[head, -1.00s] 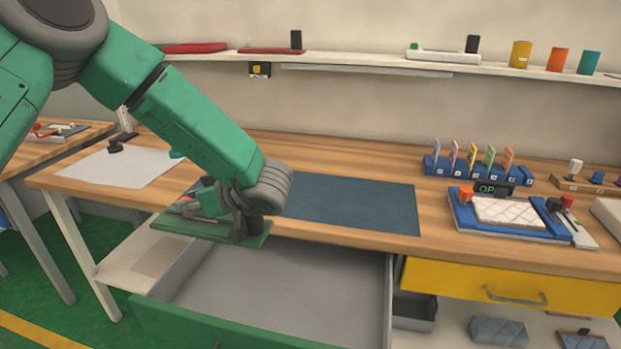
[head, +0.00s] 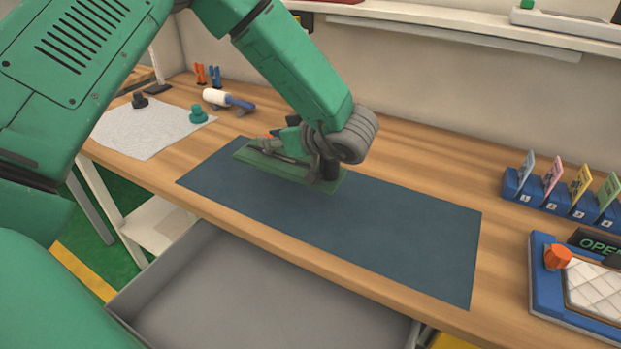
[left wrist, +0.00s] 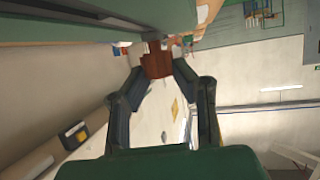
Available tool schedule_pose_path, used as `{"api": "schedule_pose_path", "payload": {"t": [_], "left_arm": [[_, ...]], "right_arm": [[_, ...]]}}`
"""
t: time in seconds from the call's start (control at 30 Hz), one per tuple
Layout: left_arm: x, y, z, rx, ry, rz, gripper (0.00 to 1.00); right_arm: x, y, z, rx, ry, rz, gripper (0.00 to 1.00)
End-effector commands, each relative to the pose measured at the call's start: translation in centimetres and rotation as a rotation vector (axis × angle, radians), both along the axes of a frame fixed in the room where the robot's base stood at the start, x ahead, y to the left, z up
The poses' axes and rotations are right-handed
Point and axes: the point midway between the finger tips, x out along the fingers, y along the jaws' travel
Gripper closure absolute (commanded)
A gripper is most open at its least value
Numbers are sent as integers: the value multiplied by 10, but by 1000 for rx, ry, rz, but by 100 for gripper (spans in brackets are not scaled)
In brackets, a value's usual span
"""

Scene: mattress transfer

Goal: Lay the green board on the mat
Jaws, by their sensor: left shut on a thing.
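The green board (head: 262,160) is a flat, long plate over the left part of the dark blue mat (head: 400,225), which lies on the wooden bench. My left gripper (head: 285,146) is shut on the board, on its upper side, and the gripper and wrist hide part of it. The board lies roughly level, along the mat's length. I cannot tell whether it touches the mat or hangs just above it. In the left wrist view the fingers (left wrist: 160,88) show, with a brown piece near their tips. My right gripper is not in view.
An open grey drawer (head: 240,300) sticks out below the bench's front edge. A white sheet (head: 140,128) with dark and teal knobs lies to the left, with a roller (head: 228,99) behind. A blue card rack (head: 560,195) and a blue tray (head: 545,285) stand right. The mat's right part is clear.

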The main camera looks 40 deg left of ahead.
Motion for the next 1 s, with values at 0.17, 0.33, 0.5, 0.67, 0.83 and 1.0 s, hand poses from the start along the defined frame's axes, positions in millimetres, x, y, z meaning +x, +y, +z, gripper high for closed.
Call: {"api": "schedule_pose_path", "payload": {"t": [0.17, 0.33, 0.5, 0.67, 0.83, 1.0], "left_arm": [[1, -2, -36, 2, 4, -2, 100], [2, 1, -51, -1, 1, 0, 100], [1, 2, -72, -3, 3, 0, 100], [2, 1, -88, -2, 1, -1, 100], [2, 0, -87, -2, 1, -1, 100], [2, -1, -87, -1, 2, -2, 57]], "right_arm": [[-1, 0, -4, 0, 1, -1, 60], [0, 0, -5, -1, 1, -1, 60], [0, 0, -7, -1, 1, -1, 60], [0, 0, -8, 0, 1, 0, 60], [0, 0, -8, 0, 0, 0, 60], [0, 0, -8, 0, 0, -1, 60]]}}
